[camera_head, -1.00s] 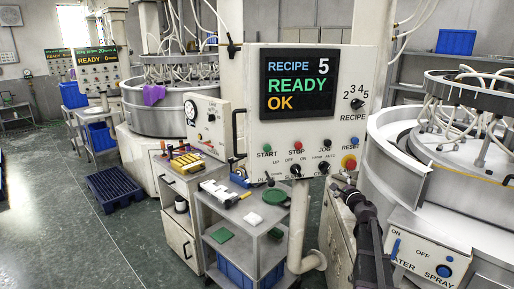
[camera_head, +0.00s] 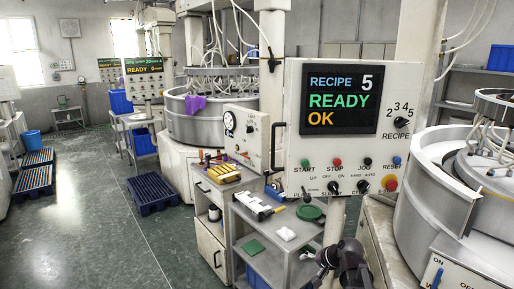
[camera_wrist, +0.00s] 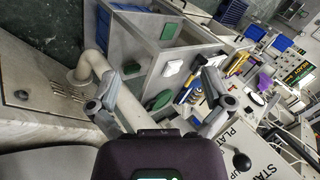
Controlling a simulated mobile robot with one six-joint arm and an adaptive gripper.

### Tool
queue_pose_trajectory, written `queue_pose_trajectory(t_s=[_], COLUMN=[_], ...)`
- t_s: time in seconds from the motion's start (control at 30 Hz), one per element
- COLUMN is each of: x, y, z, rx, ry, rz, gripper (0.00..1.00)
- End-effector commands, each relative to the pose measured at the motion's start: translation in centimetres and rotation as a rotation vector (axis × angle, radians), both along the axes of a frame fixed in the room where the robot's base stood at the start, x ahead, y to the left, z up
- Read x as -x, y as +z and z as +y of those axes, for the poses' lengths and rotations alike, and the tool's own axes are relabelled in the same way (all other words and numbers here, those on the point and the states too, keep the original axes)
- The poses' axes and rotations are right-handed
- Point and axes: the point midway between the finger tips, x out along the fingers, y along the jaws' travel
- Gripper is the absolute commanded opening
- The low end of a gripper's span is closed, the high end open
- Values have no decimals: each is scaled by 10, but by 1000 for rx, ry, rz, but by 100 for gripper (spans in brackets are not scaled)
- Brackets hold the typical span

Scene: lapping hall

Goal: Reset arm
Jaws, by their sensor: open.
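My gripper (camera_head: 318,258) is low in the head view, in front of the control panel's post and beside the grey cart. The dark wrist (camera_head: 350,258) shows behind it. In the wrist view my gripper (camera_wrist: 168,72) has its two grey fingers spread apart with nothing between them. The control panel (camera_head: 292,120) shows RECIPE 5, READY and OK, with buttons and knobs below the screen. My gripper is below the panel and appears apart from it. A corner of the panel (camera_wrist: 262,150) also shows in the wrist view.
The grey cart (camera_head: 262,225) holds a white tray, a green round item and a white block. A lapping machine (camera_head: 425,215) stands close on the right. A blue pallet (camera_head: 152,190) lies on the floor at left. The floor (camera_head: 105,245) there is mostly open.

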Motion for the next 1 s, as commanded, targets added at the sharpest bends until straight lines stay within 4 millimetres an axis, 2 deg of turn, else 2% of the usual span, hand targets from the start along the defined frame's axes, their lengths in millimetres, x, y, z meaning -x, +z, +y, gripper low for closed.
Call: queue_pose_trajectory(t_s=[0.03,0.1,0.3,0.5,0.7,1.0], x=[19,39,97,133,144,144], y=[-8,-18,-37,-43,-43,-43], z=[9,15,20,15,12,12], rx=[61,150,386,544,596,596], ry=[57,132,327,442,476,475], rz=[35,86,233,342,381,381], gripper=[100,100,100,100,100,100])
